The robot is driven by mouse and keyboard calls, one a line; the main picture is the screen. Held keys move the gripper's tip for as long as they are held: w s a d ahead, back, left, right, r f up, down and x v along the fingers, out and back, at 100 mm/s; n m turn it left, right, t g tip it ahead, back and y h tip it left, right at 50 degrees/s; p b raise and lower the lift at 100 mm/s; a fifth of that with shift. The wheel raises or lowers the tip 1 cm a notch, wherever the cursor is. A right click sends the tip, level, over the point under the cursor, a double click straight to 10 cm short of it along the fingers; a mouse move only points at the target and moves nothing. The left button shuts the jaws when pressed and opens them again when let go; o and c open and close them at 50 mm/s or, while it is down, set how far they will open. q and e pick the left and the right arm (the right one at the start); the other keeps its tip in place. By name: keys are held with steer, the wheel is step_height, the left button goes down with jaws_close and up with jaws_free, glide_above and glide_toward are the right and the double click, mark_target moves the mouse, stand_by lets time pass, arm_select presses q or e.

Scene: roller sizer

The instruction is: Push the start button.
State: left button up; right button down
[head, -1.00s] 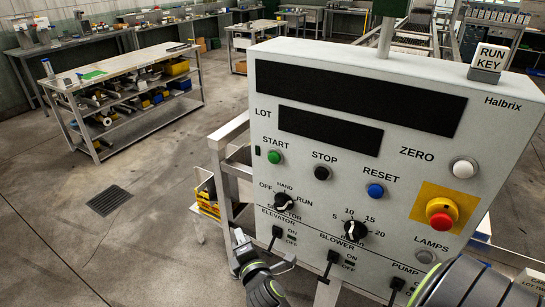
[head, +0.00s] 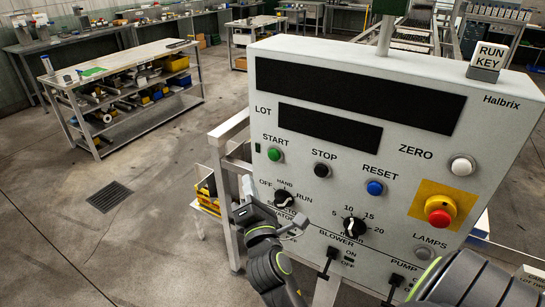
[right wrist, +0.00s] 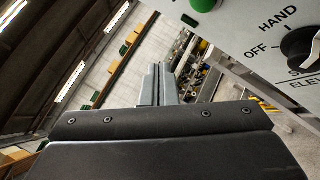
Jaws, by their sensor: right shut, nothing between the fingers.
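The green start button (head: 275,155) is at the upper left of the control panel's face, under the label START. Part of it also shows at the top edge of the right wrist view (right wrist: 204,4). My right gripper (head: 247,187) is shut and empty, its fingers pointing up beside the panel's lower left edge. It is below and a little left of the start button, apart from it. In the right wrist view its closed fingers (right wrist: 158,86) point away from the camera, left of the panel. My left gripper is not in view.
Close to the gripper is the selector knob (head: 283,199). The black stop button (head: 322,170), blue reset button (head: 375,188) and red emergency button (head: 440,211) are farther right. My gripper hides the elevator switch. Open floor (head: 130,235) lies left of the panel.

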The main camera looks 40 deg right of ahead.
mark_target(268, 153)
steer(key=w+d+b, duration=0.1)
steer(key=w+d, duration=0.2)
steer(key=d, duration=0.4)
steer(key=shift+d, duration=0.3)
steer(key=shift+w+d, duration=0.1)
stand_by(1.8)
steer(key=shift+w+d, duration=0.15)
steer(key=shift+d, duration=0.15)
steer(key=shift+w+d, duration=0.2)
steer(key=shift+d, duration=0.2)
stand_by(0.7)
steer(key=shift+s+a, duration=0.1)
steer(key=shift+a, duration=0.05)
steer(key=shift+s+a+p, duration=0.3)
steer(key=shift+a, duration=0.4)
